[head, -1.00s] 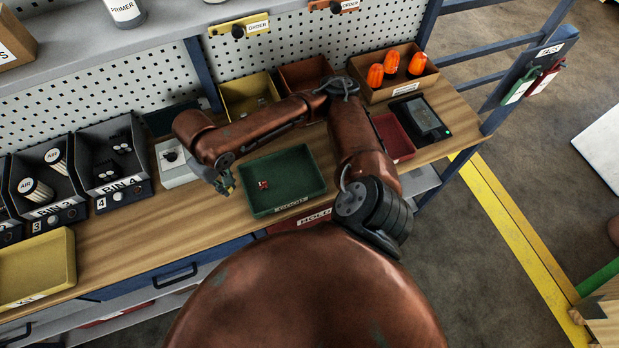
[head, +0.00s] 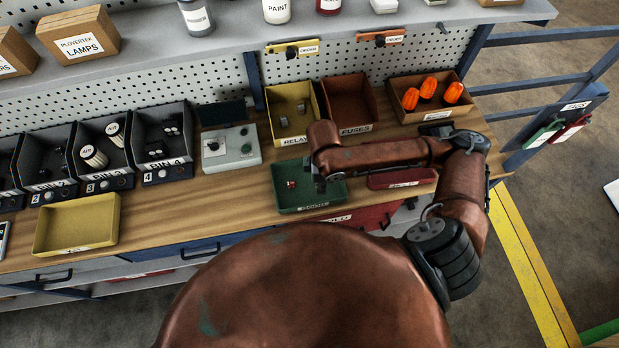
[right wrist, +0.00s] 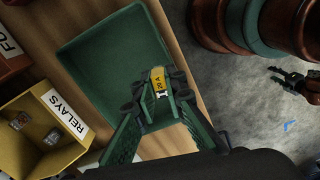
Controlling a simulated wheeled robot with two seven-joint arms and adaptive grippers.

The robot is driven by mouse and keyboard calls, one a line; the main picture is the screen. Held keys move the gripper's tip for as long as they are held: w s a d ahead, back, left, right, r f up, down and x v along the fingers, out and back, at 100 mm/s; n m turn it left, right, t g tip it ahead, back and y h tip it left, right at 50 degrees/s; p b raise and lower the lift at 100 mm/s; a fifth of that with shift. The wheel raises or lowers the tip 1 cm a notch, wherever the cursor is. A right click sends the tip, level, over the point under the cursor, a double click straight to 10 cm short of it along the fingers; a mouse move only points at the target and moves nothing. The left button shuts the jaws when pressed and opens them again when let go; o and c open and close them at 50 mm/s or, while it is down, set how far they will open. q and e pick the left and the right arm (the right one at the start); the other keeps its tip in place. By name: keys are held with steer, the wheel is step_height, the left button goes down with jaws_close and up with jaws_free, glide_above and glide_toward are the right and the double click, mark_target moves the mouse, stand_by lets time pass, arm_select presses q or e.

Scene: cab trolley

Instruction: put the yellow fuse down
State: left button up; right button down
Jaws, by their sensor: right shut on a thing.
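The yellow fuse (right wrist: 158,82), marked 20 A, is between the fingertips of my right gripper (right wrist: 158,92) in the right wrist view. The gripper is shut on it. In the head view my right gripper (head: 320,184) points down over the green tray (head: 284,203), and the fuse cannot be made out there. The green tray also shows in the right wrist view (right wrist: 105,60), behind the fuse. I cannot tell whether the fuse touches the tray's floor. A small red item (head: 291,184) lies in the tray, left of the gripper.
A yellow relays bin (head: 293,140) and a brown fuses bin (head: 350,128) stand behind the green tray. A red tray (head: 400,179) lies to its right. A grey control box (head: 231,150) stands to the left. Bench top is clear between the yellow tray (head: 76,226) and green tray.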

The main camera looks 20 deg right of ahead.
steer(key=s+r+n+p, duration=0.2)
steer(key=s+n+p, duration=0.35)
steer(key=n, duration=0.35)
arm_select(q)
step_height(320, 180, up, 8)
steer(key=w, duration=0.2)
arm_select(e)
steer(key=n+b, duration=0.2)
steer(key=b, duration=0.3)
glide_above(308, 182)
steer(key=s+d, duration=0.3)
steer(key=d, duration=0.2)
step_height(308, 182, down, 9)
steer(key=shift+s+r, duration=0.1)
steer(key=shift+r, duration=0.05)
steer(key=shift+w+d+f, duration=0.2)
steer(key=shift+w+f, duration=0.2)
steer(key=shift+f, duration=0.1)
step_height(308, 182, down, 3)
steer(key=shift+w+p, duration=0.1)
steer(key=shift+p, duration=0.25)
arm_select(q)
steer(key=f, duration=0.5)
steer(key=shift+s+f, duration=0.15)
steer(key=shift+s, duration=0.15)
arm_select(e)
steer(key=shift+f, duration=0.2)
steer(key=shift+f, duration=0.1)
